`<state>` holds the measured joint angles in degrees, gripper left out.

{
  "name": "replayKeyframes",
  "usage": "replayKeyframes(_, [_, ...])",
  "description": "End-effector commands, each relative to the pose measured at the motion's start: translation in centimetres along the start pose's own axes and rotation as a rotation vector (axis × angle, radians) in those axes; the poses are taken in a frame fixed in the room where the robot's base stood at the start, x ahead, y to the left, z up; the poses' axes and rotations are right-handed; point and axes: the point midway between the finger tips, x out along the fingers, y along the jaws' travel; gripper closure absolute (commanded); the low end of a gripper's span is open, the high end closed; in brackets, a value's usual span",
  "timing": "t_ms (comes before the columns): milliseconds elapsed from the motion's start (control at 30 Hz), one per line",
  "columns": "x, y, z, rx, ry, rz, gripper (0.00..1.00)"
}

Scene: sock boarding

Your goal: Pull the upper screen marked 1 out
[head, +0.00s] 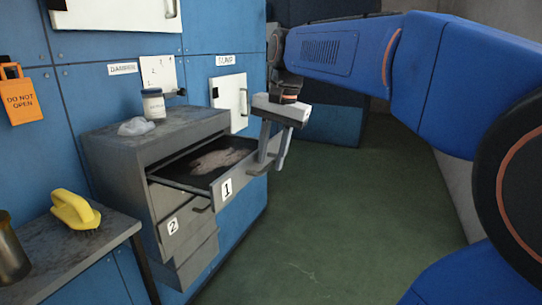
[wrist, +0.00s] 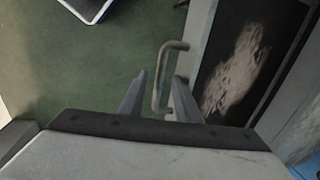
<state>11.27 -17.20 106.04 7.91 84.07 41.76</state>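The upper screen marked 1 (head: 218,172) is a grey drawer-like tray, partly pulled out of the grey cabinet (head: 135,160). Its dark mesh holds pale grit, and the mesh also shows in the wrist view (wrist: 240,75). Its front carries a bar handle (wrist: 158,80). My gripper (head: 274,160) is at the right end of that front. In the wrist view, my gripper's fingers (wrist: 159,78) are apart, one on each side of the handle bar, with gaps visible. I cannot tell how deep the bar sits between them.
A lower screen marked 2 (head: 183,225) sits in the cabinet below. A jar (head: 153,104) and a pale lump (head: 136,127) are on top. A yellow-handled object (head: 75,209) lies on the side bench (head: 70,250). Green floor (head: 350,200) is clear to the right.

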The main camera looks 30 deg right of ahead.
Motion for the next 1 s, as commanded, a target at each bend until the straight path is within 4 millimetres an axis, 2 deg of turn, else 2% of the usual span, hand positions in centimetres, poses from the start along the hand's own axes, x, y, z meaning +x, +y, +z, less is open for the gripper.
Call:
replayKeyframes(267, [-0.1,0.0,0.0,0.000,0.000,0.000,0.71])
replayKeyframes(433, [-1.5,-0.1,-0.1,0.000,0.001,-0.001,0.71])
replayKeyframes(1000, [-12.5,-0.1,-0.1,0.000,0.002,-0.001,0.71])
